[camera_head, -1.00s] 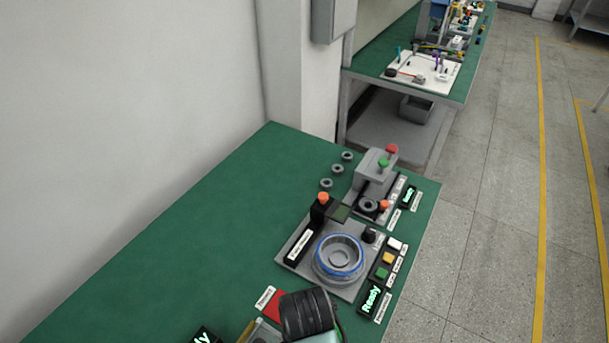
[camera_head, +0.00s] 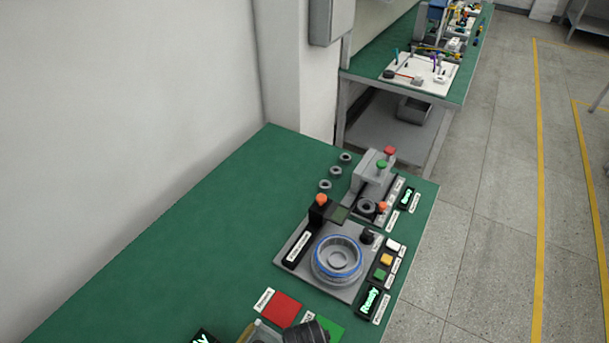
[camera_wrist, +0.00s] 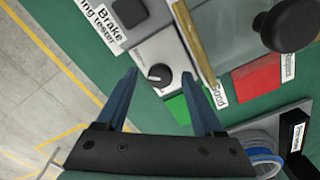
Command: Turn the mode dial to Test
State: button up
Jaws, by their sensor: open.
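In the wrist view, a small black dial (camera_wrist: 160,75) with a pale mark sits on a light grey panel (camera_wrist: 150,50). No mode lettering around it is readable, so I cannot tell its setting. My gripper (camera_wrist: 159,80) is open, with its two blue fingers on either side of the dial in the picture. I see no contact, and the height gap is hard to judge. A label reading "Brake ...ing tester" (camera_wrist: 112,24) lies beside the panel. In the head view, another black knob (camera_head: 367,236) stands on the grey base holding a blue-ringed hub (camera_head: 338,262).
A red pad (camera_head: 281,308) and a green pad (camera_wrist: 177,108) lie near the panel. A lit "Ready" display (camera_head: 370,301) is near the bench edge. The left bench is clear.

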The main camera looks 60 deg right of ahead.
grip_shut()
dwell(0.4)
jog(key=n+p, duration=0.2)
jog(key=n, duration=0.1)
jog(key=shift+r, duration=0.15)
jog(key=n+p, duration=0.1)
jog(key=n, duration=0.3)
jog(key=shift+n+p, duration=0.3)
jog(key=shift+p, duration=0.1)
jog(key=n+p, duration=0.1)
jog(key=n, duration=0.3)
jog(key=shift+n+p, duration=0.45)
jog(key=shift+n, duration=1.65)
